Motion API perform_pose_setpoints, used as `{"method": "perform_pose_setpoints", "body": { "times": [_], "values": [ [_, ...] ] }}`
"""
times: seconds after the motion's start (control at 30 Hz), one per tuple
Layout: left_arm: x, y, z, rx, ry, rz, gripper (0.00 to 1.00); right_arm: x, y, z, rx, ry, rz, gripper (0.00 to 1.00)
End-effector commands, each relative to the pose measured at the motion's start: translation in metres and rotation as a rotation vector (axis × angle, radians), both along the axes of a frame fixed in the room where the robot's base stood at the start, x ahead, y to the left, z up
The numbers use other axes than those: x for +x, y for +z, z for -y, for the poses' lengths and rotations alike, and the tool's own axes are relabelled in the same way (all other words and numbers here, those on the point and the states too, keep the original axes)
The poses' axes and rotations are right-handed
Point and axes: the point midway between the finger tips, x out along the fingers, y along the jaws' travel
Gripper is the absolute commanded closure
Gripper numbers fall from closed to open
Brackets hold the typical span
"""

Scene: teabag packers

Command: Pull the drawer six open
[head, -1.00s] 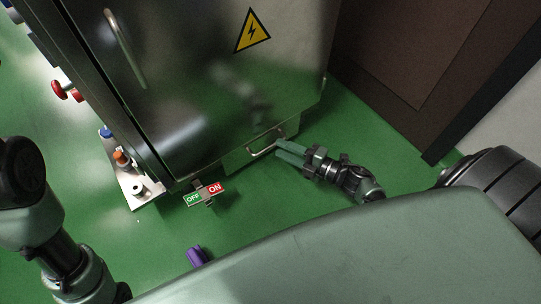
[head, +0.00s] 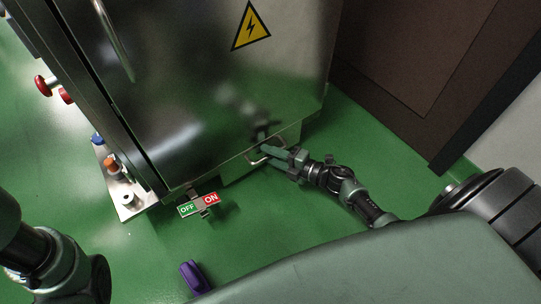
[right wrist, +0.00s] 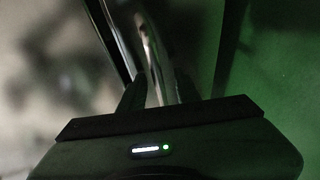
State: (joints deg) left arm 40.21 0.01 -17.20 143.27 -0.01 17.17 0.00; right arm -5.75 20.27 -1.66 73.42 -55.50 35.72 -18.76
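A metal cabinet (head: 200,95) with a yellow warning sign fills the upper middle of the head view. A low drawer front (head: 236,171) runs along its bottom edge, with a silver bar handle (head: 257,161). No number shows on it. My right gripper (head: 266,150) is at this handle, its fingers reaching in from the right. In the right wrist view, my right gripper (right wrist: 159,88) has its two fingers apart with the bright handle bar (right wrist: 153,52) between them. I cannot tell whether they touch it. My left arm shows at the lower left, but its gripper is out of view.
An OFF/ON sign (head: 199,205) sticks out low at the cabinet's left corner. A metal bracket (head: 127,199) with coloured knobs and red buttons (head: 42,86) are left of it. A purple object (head: 193,277) lies on the green floor. A brown panel (head: 420,60) stands right.

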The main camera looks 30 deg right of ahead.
Motion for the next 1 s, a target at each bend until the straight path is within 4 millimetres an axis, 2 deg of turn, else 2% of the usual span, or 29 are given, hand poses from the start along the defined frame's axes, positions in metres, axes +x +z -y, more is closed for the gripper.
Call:
{"method": "perform_pose_setpoints", "body": {
  "times": [0.1,0.2,0.23,1.0],
  "values": [
    [0.0,0.0003,0.0001,0.0,0.0,0.0,0.64,-0.0001,0.0002,-0.0001,0.001,0.0,-0.001,0.7],
    [0.0,0.0002,0.0,0.0,0.0,0.0,0.64,-0.0002,0.0002,-0.0001,0.001,0.0,-0.001,0.98],
    [-0.0001,0.0002,0.0,0.0,0.0,0.0,0.64,-0.0003,0.0002,0.0,0.001,0.0,-0.001,1.0],
    [0.0,0.0001,0.0001,0.0,-0.001,0.0,0.64,-0.0008,-0.0001,-0.0001,0.001,0.001,-0.001,1.0]
  ]
}}
